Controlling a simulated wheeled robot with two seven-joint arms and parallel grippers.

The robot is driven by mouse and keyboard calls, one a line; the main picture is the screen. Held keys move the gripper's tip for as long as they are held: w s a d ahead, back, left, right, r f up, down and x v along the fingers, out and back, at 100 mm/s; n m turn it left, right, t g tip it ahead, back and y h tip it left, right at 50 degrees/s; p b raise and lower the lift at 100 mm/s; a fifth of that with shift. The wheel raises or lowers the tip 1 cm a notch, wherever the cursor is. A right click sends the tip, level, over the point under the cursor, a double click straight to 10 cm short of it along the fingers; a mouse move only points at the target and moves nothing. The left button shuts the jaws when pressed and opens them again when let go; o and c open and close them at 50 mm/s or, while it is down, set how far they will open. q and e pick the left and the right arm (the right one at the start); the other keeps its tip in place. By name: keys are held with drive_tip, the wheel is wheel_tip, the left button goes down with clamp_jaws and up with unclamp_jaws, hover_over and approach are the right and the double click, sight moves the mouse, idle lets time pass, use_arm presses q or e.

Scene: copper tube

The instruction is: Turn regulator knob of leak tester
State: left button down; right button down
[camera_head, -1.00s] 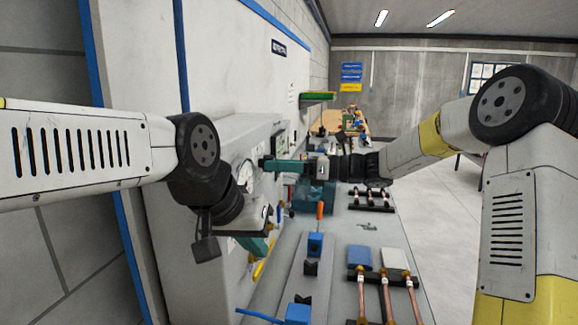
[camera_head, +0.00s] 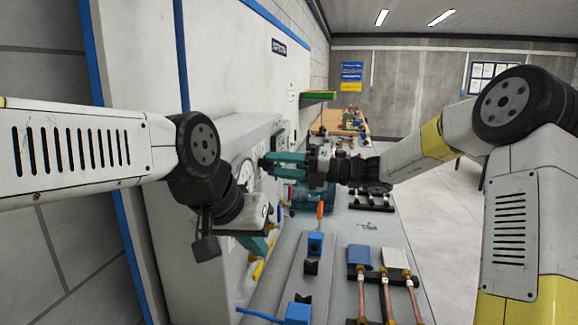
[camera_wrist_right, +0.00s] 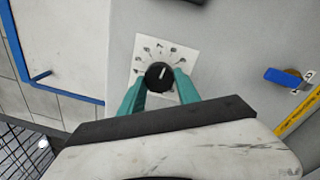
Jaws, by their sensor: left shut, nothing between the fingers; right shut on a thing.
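The regulator knob (camera_wrist_right: 158,76) is a black round knob with a white pointer mark. It sits on a square white dial plate (camera_wrist_right: 150,49) with numbers on the grey leak tester panel (camera_wrist_right: 216,50). My right gripper (camera_wrist_right: 160,86) has its teal fingers on either side of the knob and is shut on it. In the head view the right gripper (camera_head: 268,163) reaches left to the tester's front, and the knob is hard to make out there. My left gripper (camera_head: 262,247) is shut and empty, lower down in front of the panel.
A blue valve handle (camera_wrist_right: 283,78) and a yellow strip (camera_wrist_right: 296,119) lie right of the knob. Copper tubes (camera_head: 387,295) lie on the bench (camera_head: 345,240), with blue fixtures (camera_head: 315,243) beside them.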

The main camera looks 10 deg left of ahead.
drive_tip(key=shift+m, duration=0.7)
drive_tip(key=c, duration=0.9)
unclamp_jaws()
drive_tip(key=shift+o, duration=0.2)
drive_tip(key=shift+d, duration=0.1)
drive_tip(key=d, duration=0.7)
drive_tip(key=shift+d+f, duration=0.25)
drive_tip(key=shift+d, duration=0.1)
